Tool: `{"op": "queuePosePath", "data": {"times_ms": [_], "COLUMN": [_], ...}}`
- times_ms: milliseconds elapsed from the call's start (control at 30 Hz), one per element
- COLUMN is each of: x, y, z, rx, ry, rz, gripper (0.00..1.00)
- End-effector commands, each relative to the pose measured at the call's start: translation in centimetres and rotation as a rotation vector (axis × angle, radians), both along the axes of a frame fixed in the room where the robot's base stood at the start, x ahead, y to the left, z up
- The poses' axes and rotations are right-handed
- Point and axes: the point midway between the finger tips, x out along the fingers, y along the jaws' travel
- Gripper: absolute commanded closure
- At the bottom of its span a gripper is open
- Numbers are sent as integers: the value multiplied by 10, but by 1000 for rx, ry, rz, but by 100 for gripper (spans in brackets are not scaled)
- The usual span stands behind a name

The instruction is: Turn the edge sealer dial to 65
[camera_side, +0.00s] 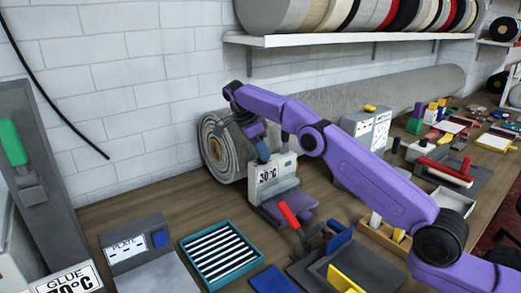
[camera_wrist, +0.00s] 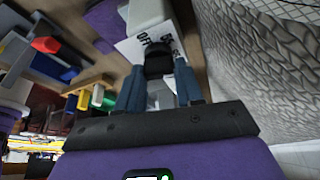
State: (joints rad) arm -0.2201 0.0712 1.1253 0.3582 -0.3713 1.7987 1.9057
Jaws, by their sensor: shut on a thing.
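The machine at my gripper is pale grey with a "30°C" sign (camera_side: 268,174) on its front and a purple cloth-like piece (camera_side: 290,207) at its base. I take it as the edge sealer. In the wrist view a black dial (camera_wrist: 158,62) stands on a white plate (camera_wrist: 133,48) with "OFF" and other lettering, partly covered. My gripper (camera_wrist: 159,82) is shut on the dial, a blue finger on each side. In the side view my gripper (camera_side: 262,152) is at the top of the machine, and the dial is hidden there. I cannot read the dial's setting.
A rolled grey rug (camera_side: 215,145) stands close behind the machine. A red-handled tool (camera_side: 290,215) lies in front. A teal tray (camera_side: 218,252) of strips, a "PLAY!" box (camera_side: 135,243) and a grey box (camera_side: 368,135) stand around. A shelf (camera_side: 350,40) with rolls hangs above.

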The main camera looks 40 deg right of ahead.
Motion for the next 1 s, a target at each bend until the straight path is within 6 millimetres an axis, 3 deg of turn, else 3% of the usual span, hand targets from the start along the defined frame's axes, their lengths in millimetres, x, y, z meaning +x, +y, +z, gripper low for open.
{"op": "queuePosePath", "data": {"times_ms": [33,100,600,1000], "x": [-1,-1,-1,-2], "y": [1,1,1,0], "z": [0,0,0,1], "rx": [2,2,0,0], "ry": [4,4,1,2], "rz": [0,0,23,201], "gripper": [57,38,38,38]}}
